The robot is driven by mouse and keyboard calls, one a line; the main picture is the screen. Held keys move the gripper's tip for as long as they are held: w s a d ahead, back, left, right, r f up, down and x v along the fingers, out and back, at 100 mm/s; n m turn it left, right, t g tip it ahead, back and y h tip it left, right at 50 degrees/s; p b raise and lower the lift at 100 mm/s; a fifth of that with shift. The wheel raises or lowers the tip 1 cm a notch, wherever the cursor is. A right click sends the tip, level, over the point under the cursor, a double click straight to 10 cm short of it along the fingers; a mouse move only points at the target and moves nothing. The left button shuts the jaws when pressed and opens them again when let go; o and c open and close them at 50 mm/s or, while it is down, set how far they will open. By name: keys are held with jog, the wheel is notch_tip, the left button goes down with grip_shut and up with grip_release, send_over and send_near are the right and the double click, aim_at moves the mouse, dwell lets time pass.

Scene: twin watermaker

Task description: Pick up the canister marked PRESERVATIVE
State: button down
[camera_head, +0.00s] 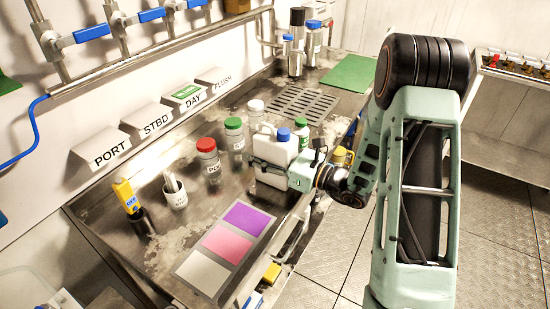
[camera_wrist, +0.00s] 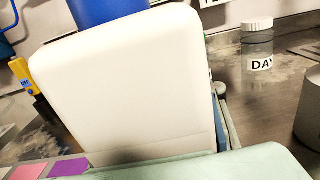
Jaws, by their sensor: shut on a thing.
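A white canister (camera_head: 268,150) with a blue cap (camera_head: 283,134) stands upright at the right part of the steel bench. My gripper (camera_head: 272,172) is shut on its lower body, reaching in from the right. In the wrist view the white canister (camera_wrist: 130,95) fills the middle, slightly tilted in the picture, with its blue cap (camera_wrist: 105,10) cut off at the top. No marking is readable on the faces that show. I cannot tell whether its base touches the bench.
Jars with a red lid (camera_head: 207,145), a green lid (camera_head: 233,123) and a white lid (camera_head: 256,105) stand behind and left. A green-lidded bottle (camera_head: 302,133) is close behind the canister.

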aim_at(258, 139)
jog(key=shift+r, duration=0.2)
jog(key=shift+r+p, duration=0.35)
jog(key=shift+r, duration=0.05)
notch_tip(258, 139, up, 3)
jog(key=shift+s+f+p, duration=0.1)
jog(key=shift+p, duration=1)
jog(key=s+r+p, duration=0.9)
jog(key=s+p, duration=0.1)
jog(key=s, duration=0.3)
jog(key=shift+s+d, duration=0.25)
jog(key=shift+d, duration=0.15)
jog(key=shift+p, duration=0.3)
